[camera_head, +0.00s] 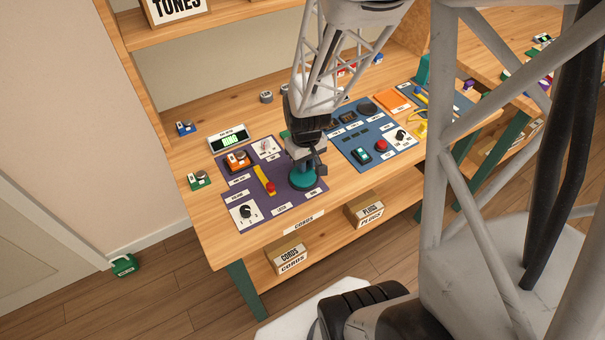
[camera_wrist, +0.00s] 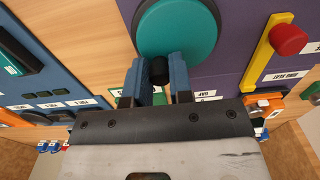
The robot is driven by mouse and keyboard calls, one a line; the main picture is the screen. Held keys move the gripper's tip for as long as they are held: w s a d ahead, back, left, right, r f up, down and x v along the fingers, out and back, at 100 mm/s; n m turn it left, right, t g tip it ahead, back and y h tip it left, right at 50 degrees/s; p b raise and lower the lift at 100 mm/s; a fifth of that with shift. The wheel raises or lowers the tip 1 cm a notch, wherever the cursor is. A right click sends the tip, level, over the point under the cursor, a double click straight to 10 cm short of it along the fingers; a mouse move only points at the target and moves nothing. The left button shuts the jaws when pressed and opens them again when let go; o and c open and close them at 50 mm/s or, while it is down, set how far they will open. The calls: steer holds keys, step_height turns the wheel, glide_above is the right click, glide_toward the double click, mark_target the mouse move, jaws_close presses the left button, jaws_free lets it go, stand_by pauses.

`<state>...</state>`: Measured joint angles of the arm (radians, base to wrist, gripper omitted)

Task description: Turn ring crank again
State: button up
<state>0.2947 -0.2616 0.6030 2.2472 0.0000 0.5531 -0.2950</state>
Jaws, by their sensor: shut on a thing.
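The ring crank is a round teal disc (camera_head: 302,178) on the right part of the purple panel (camera_head: 284,205). In the wrist view the teal disc (camera_wrist: 178,25) fills the top middle, with a black knob (camera_wrist: 160,70) at its edge. My gripper (camera_wrist: 160,75) has its blue fingers on both sides of the knob and is shut on it. In the head view my gripper (camera_head: 312,166) is over the disc and hides part of it.
A yellow lever with a red knob (camera_head: 271,187) stands left of the crank. A lit green display (camera_head: 230,140) is at the panel's back left. A blue panel (camera_head: 350,125) with several controls lies to the right. Bare wood (camera_head: 225,218) shows at the front left.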

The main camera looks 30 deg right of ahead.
mark_target(311, 171)
steer(key=shift+s+d, duration=0.35)
steer(key=shift+s, duration=0.45)
stand_by(0.8)
steer(key=o, duration=0.6)
steer(key=shift+r, duration=4)
steer(key=s+a+r+t, duration=0.1)
steer(key=s+a+r, duration=0.2)
steer(key=r, duration=0.3)
steer(key=s+a+r, duration=0.4)
steer(key=a+r, duration=0.1)
steer(key=r, duration=0.1)
steer(key=s+a+r+t, duration=0.1)
steer(key=s+a+r, duration=0.3)
steer(key=r, duration=0.3)
steer(key=shift+a+t, duration=0.3)
steer(key=shift+a, duration=0.25)
